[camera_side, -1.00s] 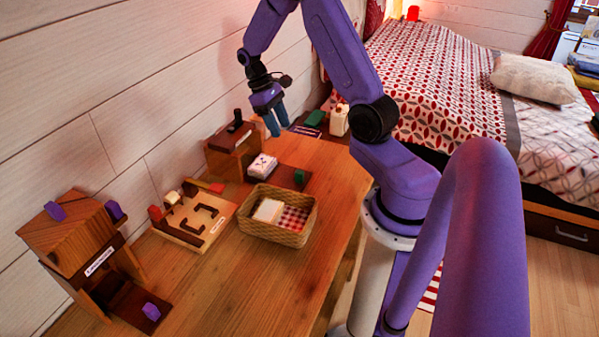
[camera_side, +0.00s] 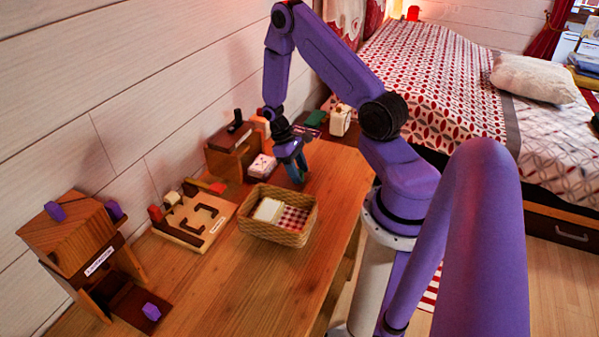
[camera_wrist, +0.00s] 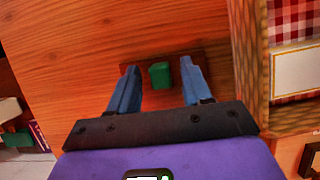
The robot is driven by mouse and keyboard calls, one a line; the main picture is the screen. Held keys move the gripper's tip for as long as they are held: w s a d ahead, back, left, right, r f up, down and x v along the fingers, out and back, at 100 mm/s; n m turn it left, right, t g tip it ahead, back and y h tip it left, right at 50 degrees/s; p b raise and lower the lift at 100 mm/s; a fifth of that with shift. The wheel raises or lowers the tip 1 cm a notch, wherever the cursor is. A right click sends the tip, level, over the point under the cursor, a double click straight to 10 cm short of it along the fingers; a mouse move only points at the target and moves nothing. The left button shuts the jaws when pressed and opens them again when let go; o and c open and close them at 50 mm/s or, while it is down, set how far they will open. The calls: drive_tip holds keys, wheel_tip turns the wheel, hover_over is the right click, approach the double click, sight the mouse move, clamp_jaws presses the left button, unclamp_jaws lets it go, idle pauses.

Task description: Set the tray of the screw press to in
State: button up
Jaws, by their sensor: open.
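The screw press (camera_side: 232,150) appears to be the brown wooden box with a black upright handle, by the wall. A white block with dark marks (camera_side: 262,165) sits in front of it. In the wrist view the dark red-brown end of its tray (camera_wrist: 177,66) shows, bearing a green knob (camera_wrist: 160,75). My gripper (camera_side: 298,178) is open and low over this tray end, and hides the knob in the side view. In the wrist view the blue fingers of my gripper (camera_wrist: 159,66) stand on either side of the knob, with gaps on both sides.
A wicker basket (camera_side: 275,236) with a checked cloth stands close to my gripper. A wooden board with dark tracks (camera_side: 195,218) and a labelled wooden box with purple knobs (camera_side: 72,235) are further left. A white container (camera_side: 340,120) stands behind. The table front is clear.

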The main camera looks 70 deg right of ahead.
sight(270, 165)
drive_tip(key=shift+s+f, duration=0.2)
drive_tip(key=shift+f, duration=0.25)
clamp_jaws()
drive_tip(key=w, duration=1)
drive_tip(key=shift+w, duration=0.4)
drive_tip(key=shift+c, duration=0.5)
unclamp_jaws()
drive_tip(key=shift+o, duration=0.5)
